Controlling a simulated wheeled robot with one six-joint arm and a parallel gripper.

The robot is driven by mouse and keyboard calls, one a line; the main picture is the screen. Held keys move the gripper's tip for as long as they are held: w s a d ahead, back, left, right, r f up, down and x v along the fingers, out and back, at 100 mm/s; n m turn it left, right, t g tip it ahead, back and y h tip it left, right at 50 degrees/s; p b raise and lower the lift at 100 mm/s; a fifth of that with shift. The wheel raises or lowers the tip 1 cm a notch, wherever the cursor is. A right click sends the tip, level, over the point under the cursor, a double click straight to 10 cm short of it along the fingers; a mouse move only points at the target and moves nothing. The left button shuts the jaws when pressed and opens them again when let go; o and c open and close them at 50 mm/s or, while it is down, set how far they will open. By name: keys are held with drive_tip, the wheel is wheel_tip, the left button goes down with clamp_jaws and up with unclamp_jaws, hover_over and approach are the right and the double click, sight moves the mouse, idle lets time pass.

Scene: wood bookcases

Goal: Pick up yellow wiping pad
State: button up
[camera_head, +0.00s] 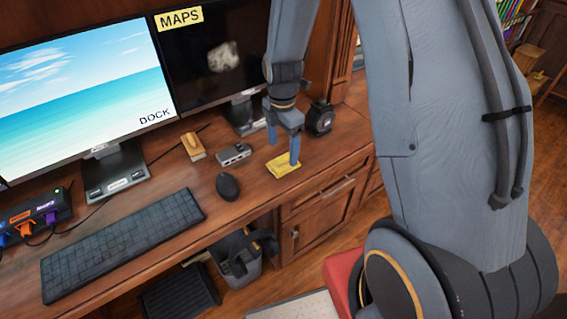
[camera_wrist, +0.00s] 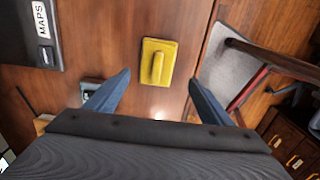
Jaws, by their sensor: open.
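The yellow wiping pad (camera_head: 281,166) lies flat on the wooden desk, near its front edge. In the wrist view the pad (camera_wrist: 168,50) shows a raised grip along its middle and sits between and just beyond my two blue fingers. My gripper (camera_head: 283,147) points down over the pad with its fingers apart and nothing between them; it also shows in the wrist view (camera_wrist: 159,77). One finger covers part of the pad in the head view. I cannot tell the exact height of the fingertips above the desk.
A grey box with ports (camera_head: 233,154), a black mouse (camera_head: 228,186) and a tan block-like object (camera_head: 193,147) lie left of the pad. A round black object (camera_head: 319,118) stands behind it to the right. A keyboard (camera_head: 125,240) and monitors (camera_head: 85,85) fill the left.

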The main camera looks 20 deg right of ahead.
sight(282, 156)
drive_tip(key=shift+w+f+p, duration=0.2)
drive_tip(key=shift+f+p, duration=0.35)
drive_tip(key=shift+f, duration=1.05)
drive_tip(key=shift+w+f+p, duration=0.15)
drive_tip(key=shift+f+p, duration=0.4)
drive_tip(key=shift+f, duration=1)
drive_tip(key=shift+c, duration=0.4)
drive_tip(key=c, duration=1.1)
drive_tip(key=shift+c, duration=0.2)
drive_tip(key=shift+r, duration=0.15)
wheel_tip(282, 156, up, 10)
drive_tip(key=b, duration=0.2)
drive_tip(key=shift+b, duration=0.3)
